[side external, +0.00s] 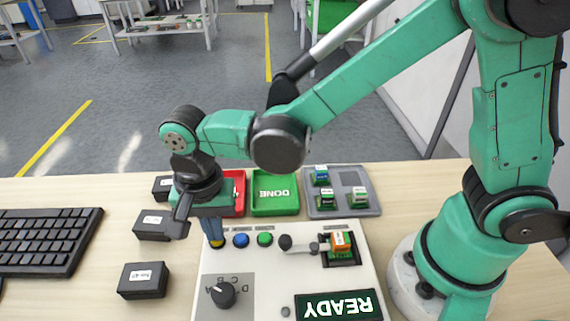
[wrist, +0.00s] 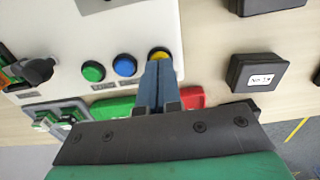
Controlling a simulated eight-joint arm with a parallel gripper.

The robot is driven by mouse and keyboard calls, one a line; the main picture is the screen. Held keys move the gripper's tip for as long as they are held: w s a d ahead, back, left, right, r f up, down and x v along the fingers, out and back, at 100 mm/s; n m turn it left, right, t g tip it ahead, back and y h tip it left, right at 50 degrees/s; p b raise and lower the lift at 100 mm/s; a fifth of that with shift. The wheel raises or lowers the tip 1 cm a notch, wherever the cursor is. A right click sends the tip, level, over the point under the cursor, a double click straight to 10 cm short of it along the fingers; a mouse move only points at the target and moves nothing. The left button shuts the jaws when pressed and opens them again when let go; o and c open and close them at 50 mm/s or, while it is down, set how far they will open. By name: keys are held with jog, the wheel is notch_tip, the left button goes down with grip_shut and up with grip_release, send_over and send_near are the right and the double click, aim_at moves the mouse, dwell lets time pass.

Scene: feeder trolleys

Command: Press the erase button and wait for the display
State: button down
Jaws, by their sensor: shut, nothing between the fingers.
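The white control panel (side external: 275,285) carries a row of a yellow button (wrist: 158,51), a blue button (side external: 241,240) and a green button (side external: 265,239). The blue (wrist: 124,65) and green (wrist: 92,71) ones also show in the wrist view. Their small labels are too blurred to read, so I cannot tell which is erase. The display (side external: 338,305) reads READY, upside down in the side external view. My gripper (side external: 216,243) is shut and empty, its fingertips (wrist: 157,63) over the yellow button's edge. I cannot tell whether they touch it. In the side view they mostly hide it.
A dial (side external: 223,294), a lever (side external: 298,245) and a socket holding an orange-topped block (side external: 341,243) are on the panel. Behind stand a red tray (side external: 239,190), a green DONE tray (side external: 275,206) and a grey tray (side external: 325,212) with blocks. Black boxes (side external: 144,280) and a keyboard (side external: 45,240) lie left.

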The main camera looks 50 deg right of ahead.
jog(key=shift+f, duration=0.9)
notch_tip(320, 180, up, 15)
jog(key=shift+f, duration=0.2)
dwell(0.9)
